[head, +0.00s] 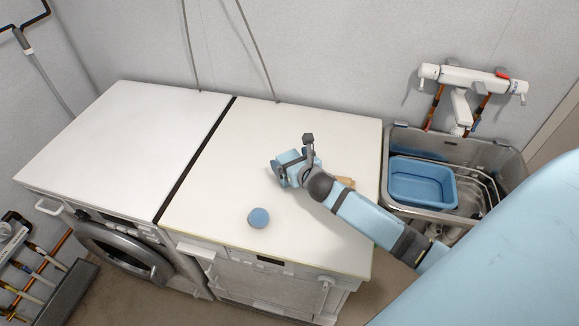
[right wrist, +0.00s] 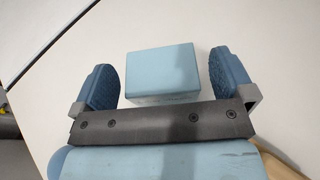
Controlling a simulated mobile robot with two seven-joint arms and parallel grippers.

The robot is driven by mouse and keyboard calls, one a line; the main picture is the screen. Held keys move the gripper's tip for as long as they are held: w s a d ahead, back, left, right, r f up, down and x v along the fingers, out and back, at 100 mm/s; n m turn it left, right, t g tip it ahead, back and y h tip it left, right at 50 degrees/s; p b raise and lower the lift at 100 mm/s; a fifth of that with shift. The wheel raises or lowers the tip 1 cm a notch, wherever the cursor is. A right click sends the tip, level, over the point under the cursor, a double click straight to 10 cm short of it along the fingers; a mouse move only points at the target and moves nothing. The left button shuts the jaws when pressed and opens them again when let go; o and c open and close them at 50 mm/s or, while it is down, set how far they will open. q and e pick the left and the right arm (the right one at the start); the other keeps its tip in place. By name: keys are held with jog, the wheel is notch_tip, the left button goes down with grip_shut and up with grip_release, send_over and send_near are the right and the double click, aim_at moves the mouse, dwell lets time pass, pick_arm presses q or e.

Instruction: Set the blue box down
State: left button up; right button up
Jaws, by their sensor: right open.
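The blue box (right wrist: 162,72) is a light blue block. In the right wrist view it sits flat on the white worktop, between and just beyond my right gripper's fingers, with gaps at both sides. My right gripper (right wrist: 162,88) is open and does not grip the box. In the head view, the right gripper (head: 292,172) is low over the right-hand white top, and the box (head: 287,156) is partly hidden by it. My left gripper is not in view.
A blue ball (head: 258,217) lies on the same worktop (head: 215,190), left of my arm. A wooden piece (head: 346,181) is partly hidden behind the arm. A metal basin (head: 487,153) with a blue tub (head: 423,183) stands at right. The left white top (head: 115,140) is clear.

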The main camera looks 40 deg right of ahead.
jog(key=shift+w+f, duration=0.25)
jog(key=shift+w, duration=0.4)
jog(key=c, duration=1.1)
jog(key=shift+d, duration=0.1)
jog(key=shift+r, duration=0.15)
notch_tip(320, 180, up, 20)
jog(key=s+a+f+n+y, duration=0.1)
jog(key=s+a+f, duration=0.4)
jog(key=s+a, duration=0.6)
jog(key=shift+s+a+f, duration=0.15)
jog(key=shift+a+f, duration=0.25)
jog(key=shift+a, duration=0.4)
jog(key=shift+a+r, duration=0.1)
jog(key=shift+r, duration=0.1)
